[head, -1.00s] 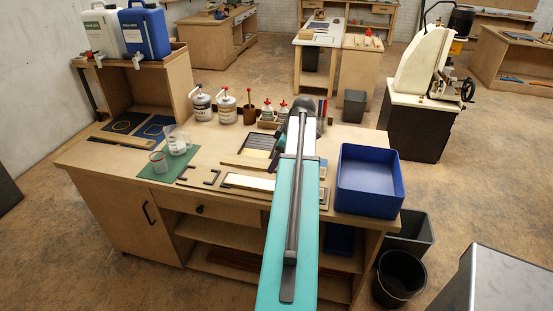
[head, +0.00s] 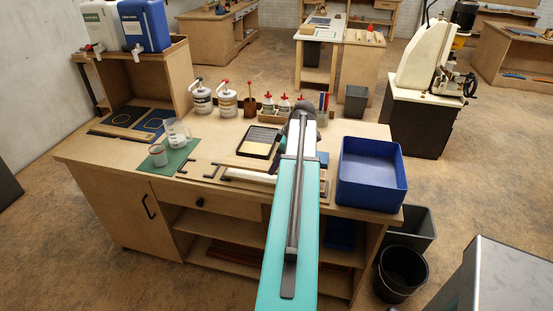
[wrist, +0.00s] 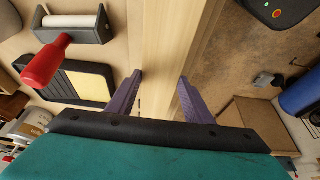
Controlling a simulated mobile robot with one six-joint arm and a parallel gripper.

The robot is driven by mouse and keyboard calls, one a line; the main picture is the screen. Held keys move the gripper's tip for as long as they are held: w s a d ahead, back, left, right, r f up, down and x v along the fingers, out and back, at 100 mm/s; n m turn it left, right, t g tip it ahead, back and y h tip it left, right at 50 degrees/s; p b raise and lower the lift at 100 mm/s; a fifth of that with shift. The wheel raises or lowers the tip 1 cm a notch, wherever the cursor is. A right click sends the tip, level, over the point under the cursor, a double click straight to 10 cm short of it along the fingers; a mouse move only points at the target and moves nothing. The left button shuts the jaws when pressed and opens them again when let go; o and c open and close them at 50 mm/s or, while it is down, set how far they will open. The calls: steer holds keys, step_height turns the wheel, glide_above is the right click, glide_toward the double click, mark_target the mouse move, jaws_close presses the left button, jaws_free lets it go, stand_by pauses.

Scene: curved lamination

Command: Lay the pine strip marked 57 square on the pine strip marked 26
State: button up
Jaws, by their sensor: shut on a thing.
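In the wrist view my gripper (wrist: 160,77) has its two purple fingers on either side of a long pale pine strip (wrist: 172,35), shut on it. The strip runs away from the fingers to the top edge of the picture. I can read no number on it.
A black tray (head: 246,150) with a pale piece in it lies left of my arm. A blue bin (head: 371,178) stands at the bench's right end. Tins (head: 201,100), red-capped bottles (head: 268,103) and a green mat (head: 166,163) with cups are on the bench (head: 110,158).

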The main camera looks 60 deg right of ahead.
steer(key=shift+f+b, duration=0.95)
steer(key=shift+f, duration=1)
steer(key=shift+s+f, duration=0.1)
steer(key=shift+s, duration=0.1)
steer(key=o, duration=1.3)
steer(key=shift+c, duration=0.2)
steer(key=shift+s, duration=0.1)
